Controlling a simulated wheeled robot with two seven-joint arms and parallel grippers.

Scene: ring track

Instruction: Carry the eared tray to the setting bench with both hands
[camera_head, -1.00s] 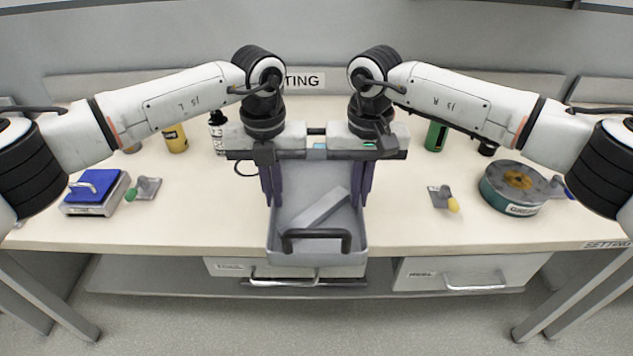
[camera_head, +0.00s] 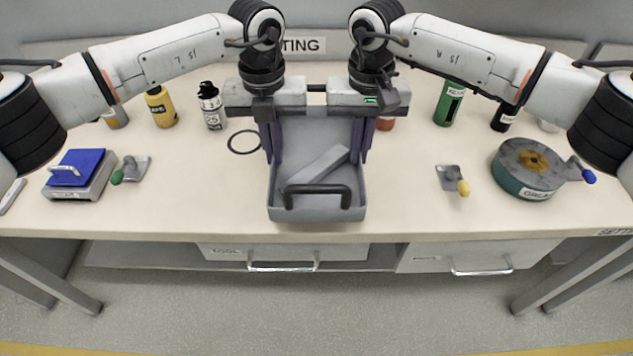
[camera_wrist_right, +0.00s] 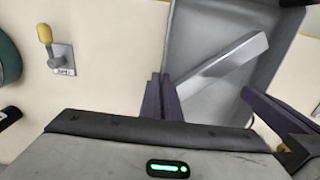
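The grey tray (camera_head: 280,205) has a black handle bar on its near wall and a loose grey bar (camera_head: 318,170) lying slantwise inside. It is level, over the front middle of the setting bench (camera_head: 210,205); I cannot tell whether its base touches the top. My left gripper (camera_head: 272,158) is shut at the tray's left side and my right gripper (camera_head: 362,158) at its right side. The ears are hidden by the fingers. In the right wrist view the right gripper's fingers (camera_wrist_right: 162,100) are close together at the edge of the tray (camera_wrist_right: 185,45).
Left on the bench are a blue-topped box (camera_head: 80,175), a green-knobbed clamp (camera_head: 130,170) and a black ring (camera_head: 243,142). Right are a yellow-knobbed clamp (camera_head: 452,180) and a round teal tin (camera_head: 528,168). Bottles stand behind. Bench top beside the tray is clear.

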